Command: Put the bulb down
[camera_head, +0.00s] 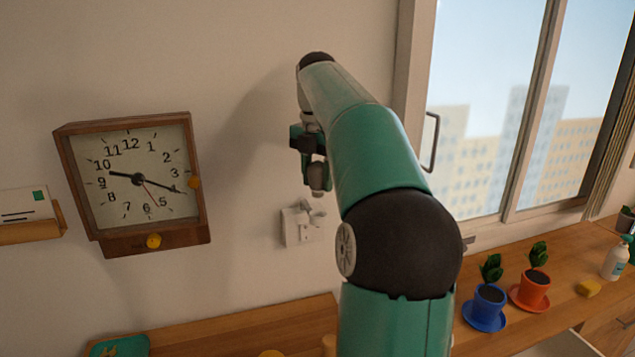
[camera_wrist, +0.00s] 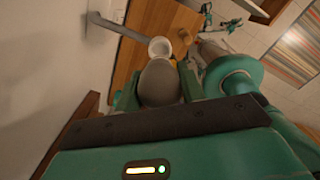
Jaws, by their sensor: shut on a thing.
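The bulb (camera_head: 319,178) is a small pale grey thing hanging below my gripper (camera_head: 310,152), close to the wall. In the wrist view the bulb (camera_wrist: 160,84) is a grey rounded shape between my two green fingers, which are shut on it. Its lower end is hidden there. A wall fixture (camera_head: 291,229) with a pale plate and a short arm sits just below the bulb. In the wrist view a grey arm runs from the wall to a round white socket (camera_wrist: 160,46), just beyond the bulb. I cannot tell whether bulb and socket touch.
A wooden counter (camera_head: 230,333) runs along the wall below. A wall clock (camera_head: 137,180) hangs at the left. At the right are a window, a blue pot (camera_head: 487,304), an orange pot (camera_head: 533,290) and a white spray bottle (camera_head: 615,262).

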